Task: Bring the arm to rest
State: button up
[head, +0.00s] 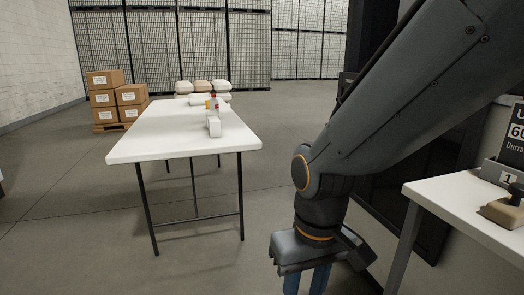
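My arm comes in from the upper right and hangs bent downward. My gripper (306,284) points down at the bottom of the head view, right of the white table's legs. Two blue fingers show below its grey body, with a gap between them. The fingertips are cut off by the lower edge, so I cannot see how wide they stand or whether they hold anything.
A long white table (140,150) with bottles and white boxes (213,126) stands left of centre. Cartons on a pallet (118,97) are behind it. A second white table (440,190) is close at right. Open floor (70,220) lies at left.

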jog(key=s+d+r+m+p, duration=0.1)
jog(key=d+r+m+p, duration=0.1)
jog(key=d+r+p, duration=0.4)
jog(key=s+d+r+m+p, duration=0.1)
jog(key=d+r+m+p, duration=0.1)
jog(key=d+r+p, duration=0.4)
notch_tip(320, 180, up, 4)
jog(key=p, duration=0.7)
jog(key=shift+s+h, duration=0.25)
jog(key=shift+h, duration=0.05)
